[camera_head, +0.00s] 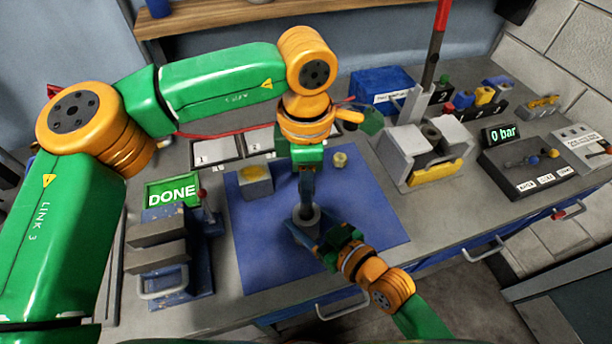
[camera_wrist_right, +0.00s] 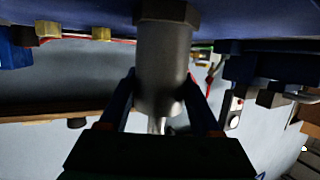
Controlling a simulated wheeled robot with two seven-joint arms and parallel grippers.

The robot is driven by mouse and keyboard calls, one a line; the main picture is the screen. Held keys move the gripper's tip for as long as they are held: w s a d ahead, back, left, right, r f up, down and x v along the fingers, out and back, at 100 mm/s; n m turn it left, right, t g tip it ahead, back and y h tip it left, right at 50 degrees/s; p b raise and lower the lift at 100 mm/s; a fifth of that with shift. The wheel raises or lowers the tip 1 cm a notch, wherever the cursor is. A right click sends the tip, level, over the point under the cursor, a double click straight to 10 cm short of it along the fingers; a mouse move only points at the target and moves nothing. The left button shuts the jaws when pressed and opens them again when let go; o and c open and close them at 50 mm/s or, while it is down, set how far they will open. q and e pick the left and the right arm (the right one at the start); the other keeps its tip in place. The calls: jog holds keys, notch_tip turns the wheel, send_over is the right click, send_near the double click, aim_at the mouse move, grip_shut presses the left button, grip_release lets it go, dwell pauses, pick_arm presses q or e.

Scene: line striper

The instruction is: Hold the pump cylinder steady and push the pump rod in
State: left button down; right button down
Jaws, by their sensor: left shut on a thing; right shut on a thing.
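The pump cylinder (camera_head: 307,219) is a grey metal tube standing upright on the blue mat. In the right wrist view the cylinder (camera_wrist_right: 163,65) appears inverted, with a hexagonal collar at its mat end. My right gripper (camera_head: 313,236) is shut on the cylinder from the front right; its fingers (camera_wrist_right: 160,98) lie on both sides of the tube. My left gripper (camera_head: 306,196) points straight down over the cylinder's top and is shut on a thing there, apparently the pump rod. Its fingers mostly hide the rod. A short pale piece, perhaps the rod (camera_wrist_right: 157,125), shows at the tube's open end.
On the blue mat (camera_head: 370,225) stand a grey block with a yellow top (camera_head: 256,181) and a small pale-yellow round part (camera_head: 340,159). A vise (camera_head: 160,250) is left, below a green DONE sign (camera_head: 172,191). A grey-and-yellow fixture (camera_head: 428,155) and a 0 bar display (camera_head: 501,134) are right.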

pick_arm(q)
jog(key=shift+f, duration=1.3)
jog(key=shift+c, duration=0.9)
grip_release()
jog(key=shift+r, duration=3.5)
pick_arm(e)
grip_release()
